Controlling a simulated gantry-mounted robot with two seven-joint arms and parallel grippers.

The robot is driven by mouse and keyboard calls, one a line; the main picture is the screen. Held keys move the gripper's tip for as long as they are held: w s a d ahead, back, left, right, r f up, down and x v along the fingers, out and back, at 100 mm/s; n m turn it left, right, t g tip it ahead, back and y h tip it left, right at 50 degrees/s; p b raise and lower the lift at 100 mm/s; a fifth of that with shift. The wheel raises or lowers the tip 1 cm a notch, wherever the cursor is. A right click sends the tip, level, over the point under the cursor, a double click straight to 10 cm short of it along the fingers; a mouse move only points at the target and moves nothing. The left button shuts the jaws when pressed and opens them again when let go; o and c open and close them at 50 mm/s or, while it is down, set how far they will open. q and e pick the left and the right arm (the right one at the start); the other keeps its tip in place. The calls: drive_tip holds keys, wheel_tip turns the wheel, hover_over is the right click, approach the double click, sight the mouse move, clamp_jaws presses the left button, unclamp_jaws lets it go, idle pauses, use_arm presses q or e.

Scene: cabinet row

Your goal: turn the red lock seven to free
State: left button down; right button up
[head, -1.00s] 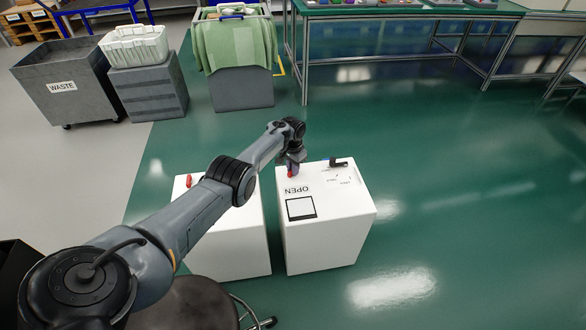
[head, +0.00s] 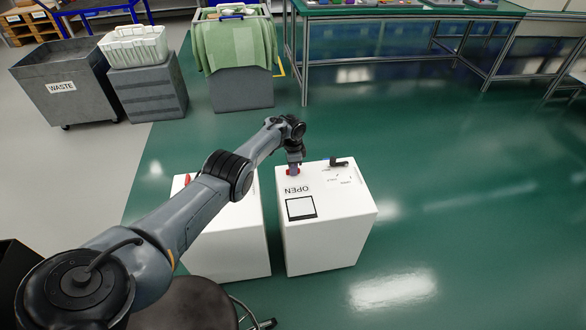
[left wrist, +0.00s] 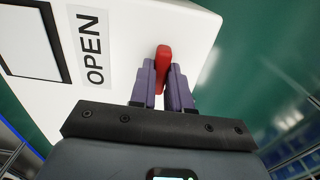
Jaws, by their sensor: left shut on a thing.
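The red lock (left wrist: 162,62) is a narrow red handle on the top of the right white cabinet (head: 325,245), near its edge and beside the word OPEN. In the head view the red lock shows only in part (head: 287,172), under my left gripper (head: 293,170). In the left wrist view my left gripper (left wrist: 164,85) has its two purple fingers on either side of the red handle, shut on it. The handle's far end sticks out past the fingertips. Whether the lock reads free or locked cannot be told. My right gripper is not in view.
A second white cabinet (head: 235,245) with a red piece (head: 187,179) stands to the left, partly behind my arm. Green floor lies open to the right.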

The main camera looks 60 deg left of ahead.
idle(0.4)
use_arm(q)
drive_tip(key=c, duration=1.1)
unclamp_jaws()
wheel_tip(320, 180, up, 11)
drive_tip(key=p, duration=0.8)
drive_tip(key=shift+f+p, duration=0.1)
drive_tip(key=shift+p, duration=0.2)
